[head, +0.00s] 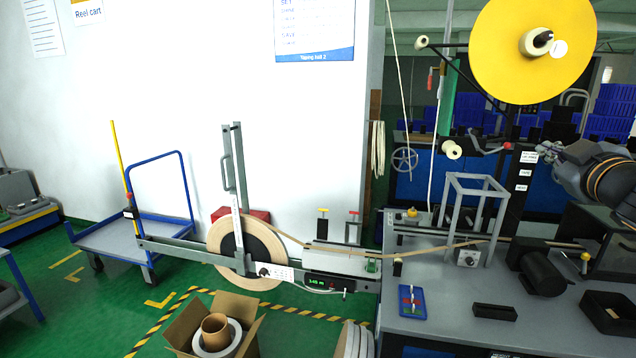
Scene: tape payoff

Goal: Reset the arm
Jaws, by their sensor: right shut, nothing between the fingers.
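My right gripper (548,153) is at the right edge, above the bench, shut and empty, with its fingers pointing left. My left gripper is out of view. The tape payoff stands left of centre: a large tan tape reel (262,265) sits in a grey frame. A grey upright arm (240,160) with a handle rises above the reel. A tan tape (400,254) runs from the reel to the right, through a guide block, onto the bench. My right gripper is far from the reel and the upright arm.
A grey bench (440,325) with a frame stand (476,195), a blue tray (412,302) and dark boxes fills the right. A yellow disc (535,45) hangs above. A blue cart (120,245) stands left; an open carton (185,325) sits on the floor.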

